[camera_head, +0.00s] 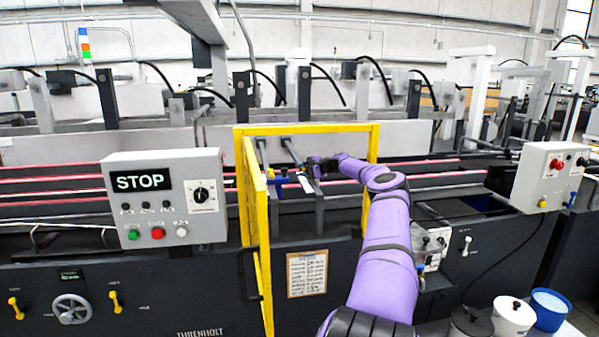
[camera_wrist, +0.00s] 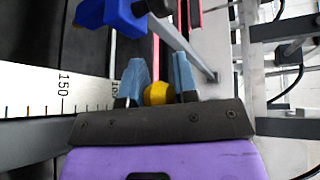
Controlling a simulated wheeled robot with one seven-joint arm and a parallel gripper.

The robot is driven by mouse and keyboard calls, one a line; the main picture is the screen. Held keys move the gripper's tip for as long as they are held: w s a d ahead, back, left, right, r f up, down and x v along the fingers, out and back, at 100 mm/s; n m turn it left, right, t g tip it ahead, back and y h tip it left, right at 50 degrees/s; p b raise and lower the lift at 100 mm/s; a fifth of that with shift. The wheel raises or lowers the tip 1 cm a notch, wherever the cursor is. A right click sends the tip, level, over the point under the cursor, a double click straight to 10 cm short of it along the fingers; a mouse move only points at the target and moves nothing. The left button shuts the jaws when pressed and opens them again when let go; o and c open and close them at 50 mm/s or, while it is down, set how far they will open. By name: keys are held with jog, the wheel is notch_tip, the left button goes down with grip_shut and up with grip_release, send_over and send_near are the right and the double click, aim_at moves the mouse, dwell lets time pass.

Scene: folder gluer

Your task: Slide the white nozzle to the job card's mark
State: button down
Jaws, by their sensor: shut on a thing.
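My gripper (camera_head: 314,168) reaches through the yellow guard frame to the rail area. In the wrist view my gripper (camera_wrist: 159,82) has its two blue-grey fingertips shut on a round yellow knob (camera_wrist: 157,94). The white nozzle's body cannot be made out for certain; my gripper hides what lies under the knob. A white scale (camera_wrist: 40,92) with black ticks and numbers, 150 readable and 100 partly covered, runs beside the fingers. A blue nozzle block (camera_wrist: 110,14) is a little further along, also left of my gripper in the head view (camera_head: 278,177). The job card (camera_head: 307,273) hangs below; its writing is too small to read.
The yellow guard frame (camera_head: 262,235) stands around my arm, its open door at left. A grey control box (camera_head: 165,197) showing STOP is left of it. A second box (camera_head: 550,176) is at right. White and blue pots (camera_head: 513,315) stand at lower right.

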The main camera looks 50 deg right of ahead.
jog(key=c, duration=0.9)
grip_release()
